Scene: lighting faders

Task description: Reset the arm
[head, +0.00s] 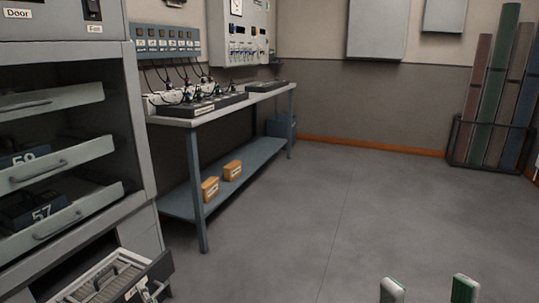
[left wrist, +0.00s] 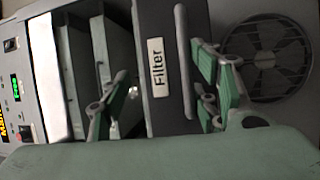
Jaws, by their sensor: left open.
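In the left wrist view my left gripper (left wrist: 168,95) is open, its green-padded fingers spread apart. One finger shows on each side of the dark drawer front (left wrist: 168,60) labelled Filter, with its bar handle (left wrist: 184,60). I cannot tell whether either finger touches it, and nothing is seen held. In the head view the pulled-out filter drawer (head: 157,271) is at the bottom left, and the left gripper cannot be made out clearly there. My right gripper (head: 429,289) shows as two separated green fingertips at the bottom right; it is open and nothing shows between them.
Above the filter drawer stands a cabinet with pulled-out trays (head: 62,163). A workbench (head: 262,92) with cabled equipment and two orange boxes on its shelf runs along the wall. A rack of rolls (head: 490,148) stands far right. The middle floor is clear.

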